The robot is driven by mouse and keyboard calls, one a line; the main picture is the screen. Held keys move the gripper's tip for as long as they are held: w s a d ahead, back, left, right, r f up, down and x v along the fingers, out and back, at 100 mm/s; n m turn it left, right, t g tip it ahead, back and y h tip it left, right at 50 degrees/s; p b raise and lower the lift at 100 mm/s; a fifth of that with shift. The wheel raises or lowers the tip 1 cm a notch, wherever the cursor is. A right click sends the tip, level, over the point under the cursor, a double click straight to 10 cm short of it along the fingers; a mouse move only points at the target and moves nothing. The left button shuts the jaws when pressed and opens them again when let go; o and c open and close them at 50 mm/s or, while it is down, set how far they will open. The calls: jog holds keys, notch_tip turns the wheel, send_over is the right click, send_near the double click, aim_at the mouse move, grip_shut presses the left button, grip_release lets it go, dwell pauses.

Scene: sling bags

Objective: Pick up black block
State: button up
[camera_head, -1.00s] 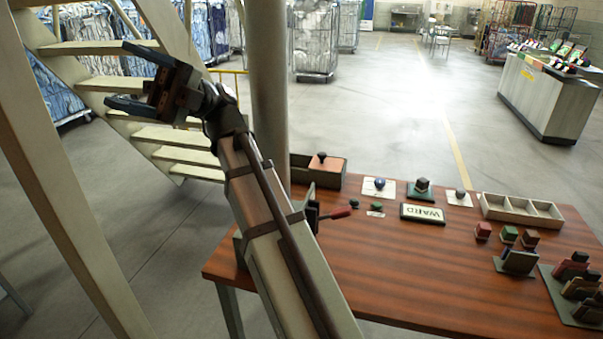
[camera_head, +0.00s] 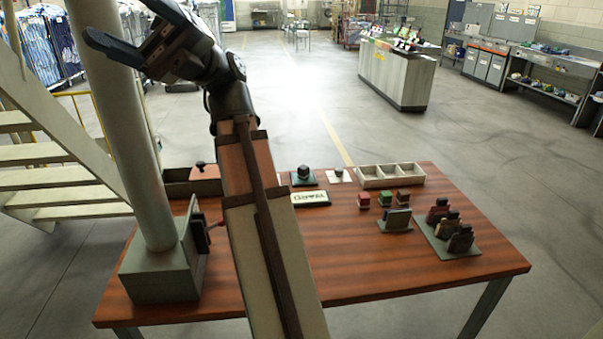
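Which thing is the black block is not certain. A small dark block (camera_head: 303,172) sits on a dark green plate at the back of the wooden table (camera_head: 350,270), just right of my arm. A larger dark upright piece (camera_head: 397,218) stands on a grey-green base nearer the front. My gripper (camera_head: 132,28) is at the upper left, raised well above and beyond the table. Its two blue-grey fingers are spread apart with nothing between them. My arm hides part of the table's left middle.
A white three-part tray (camera_head: 390,175) stands at the back right. Red (camera_head: 363,200), green (camera_head: 385,199) and brownish-red (camera_head: 404,195) blocks sit before it. A rack with dark pieces (camera_head: 450,236) is at the right. A pale post (camera_head: 125,120) rises at the left. The front right tabletop is clear.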

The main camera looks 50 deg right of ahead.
jog(key=w+d+f+m+t+h, duration=0.7)
jog(key=w+d+f+m+t, duration=0.2)
jog(key=w+d+f+m, duration=0.3)
jog(key=w+d+f+m+t+h, duration=0.8)
jog(key=w+d+f+m+t, duration=0.15)
jog(key=w+d, duration=0.4)
jog(key=m+g+h, duration=0.9)
jog(key=g+h, duration=0.3)
jog(key=h, duration=0.1)
send_near(303, 167)
jog(key=shift+n, duration=0.25)
jog(key=x, duration=0.6)
jog(key=shift+w+d+r, duration=0.1)
jog(key=shift+w+d, duration=0.05)
jog(key=shift+w, duration=0.05)
jog(key=shift+x, duration=2.55)
jog(key=shift+s, duration=0.2)
